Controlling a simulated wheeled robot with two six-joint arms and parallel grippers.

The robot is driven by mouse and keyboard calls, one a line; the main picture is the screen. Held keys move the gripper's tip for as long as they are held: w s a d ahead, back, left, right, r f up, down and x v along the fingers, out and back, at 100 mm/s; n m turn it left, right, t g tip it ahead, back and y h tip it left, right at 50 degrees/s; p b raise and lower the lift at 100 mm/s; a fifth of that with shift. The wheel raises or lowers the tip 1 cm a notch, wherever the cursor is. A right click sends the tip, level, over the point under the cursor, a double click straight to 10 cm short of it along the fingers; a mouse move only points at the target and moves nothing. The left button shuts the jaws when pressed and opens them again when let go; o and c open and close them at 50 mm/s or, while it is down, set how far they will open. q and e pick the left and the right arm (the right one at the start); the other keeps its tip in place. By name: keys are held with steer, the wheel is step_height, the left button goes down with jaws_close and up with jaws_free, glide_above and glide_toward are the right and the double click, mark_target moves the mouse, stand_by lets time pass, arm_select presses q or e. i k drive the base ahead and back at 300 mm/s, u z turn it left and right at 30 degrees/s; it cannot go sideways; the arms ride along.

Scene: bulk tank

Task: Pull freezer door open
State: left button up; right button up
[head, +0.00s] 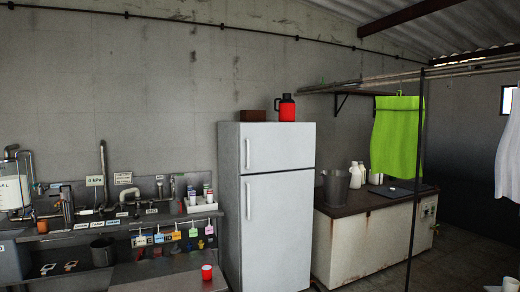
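The white fridge-freezer (265,205) stands upright against the grey wall near the middle of the head view. Its small upper door (285,146) and its tall lower door (290,230) both look shut. The upper door has a vertical white handle (248,153) near its left edge. The lower door has a longer vertical handle (248,200), also near its left edge. Which door is the freezer is not labelled. Neither of my grippers shows in this view.
A red and black jug (286,108) and a brown box (252,116) sit on top of the fridge. A metal bench (150,275) with a red cup (207,272) stands left. A counter (365,240) stands right. A dark pole (415,200) rises in front of it.

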mark_target(264, 147)
steer(key=z, duration=0.05)
steer(key=i, duration=2.2)
steer(key=u, duration=0.15)
